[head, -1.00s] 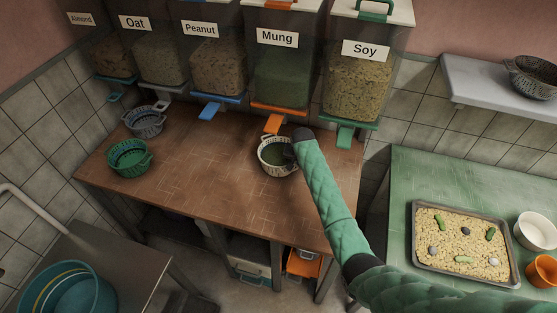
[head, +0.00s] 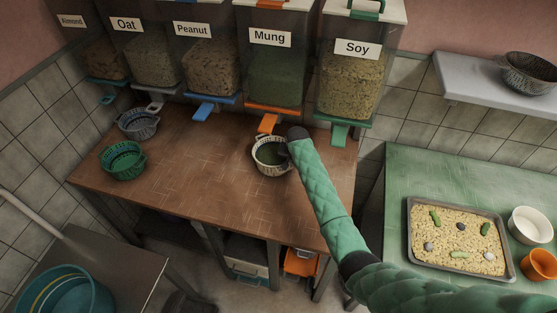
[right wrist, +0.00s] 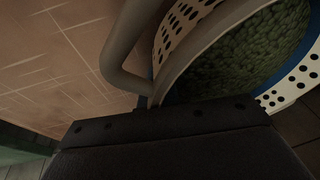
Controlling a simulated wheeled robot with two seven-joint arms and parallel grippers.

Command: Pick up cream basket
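The cream basket (head: 268,164) stands on the brown wooden counter below the Mung dispenser, with dark green beans in it. In the right wrist view the basket (right wrist: 283,100) fills the upper right, with a holed cream wall, a blue band and a grey curved handle (right wrist: 117,52). My right gripper (head: 287,151) is at the basket's right side, mostly hidden behind its own wrist in the head view. In the right wrist view the dark gripper (right wrist: 150,106) meets the handle's lower end; whether its fingers are closed does not show. My left gripper is not in view.
A green basket (head: 123,162) and a grey-blue basket (head: 138,125) stand on the counter (head: 190,180) at left. Dispensers with levers hang above its back edge. A green table (head: 395,190) at right holds a tray (head: 408,240), a white bowl (head: 531,226) and an orange cup (head: 541,266).

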